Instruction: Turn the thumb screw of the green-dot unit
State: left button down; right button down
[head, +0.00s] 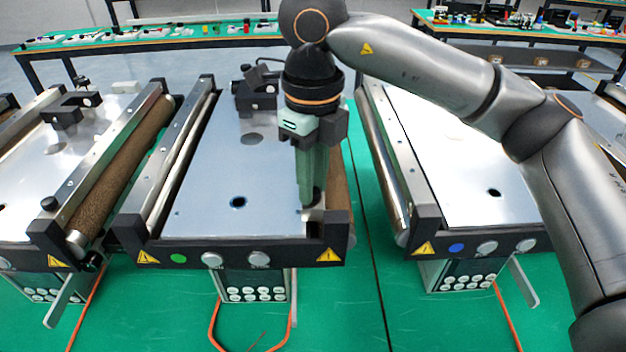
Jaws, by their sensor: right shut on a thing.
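The green-dot unit is the middle mini conveyor (215,185), with a pale metal plate and a green dot (178,258) on its dark front face. My right gripper (312,200) reaches down from above at this unit's front right corner. Its fingers are shut on the small dark thumb screw there, just above the front end plate. The fingers hide most of the screw, so its turn angle cannot be told. My left gripper is not in view.
A conveyor with a blue dot (456,247) stands to the right, partly behind my right arm. Another conveyor (55,150) stands close on the left. A button box (255,287) and orange cables are below the front face. The green bench in front is mostly clear.

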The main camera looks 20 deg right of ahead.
jog(key=n+b, duration=0.1)
jog(key=n, duration=0.2)
jog(key=shift+n, duration=0.3)
jog(key=n, duration=0.3)
jog(key=shift+n+b, duration=0.3)
jog(key=n, duration=0.3)
jog(key=shift+n, duration=0.4)
jog(key=n, duration=1.2)
jog(key=shift+n, duration=0.3)
jog(key=n, duration=0.4)
jog(key=shift+n, duration=2.1)
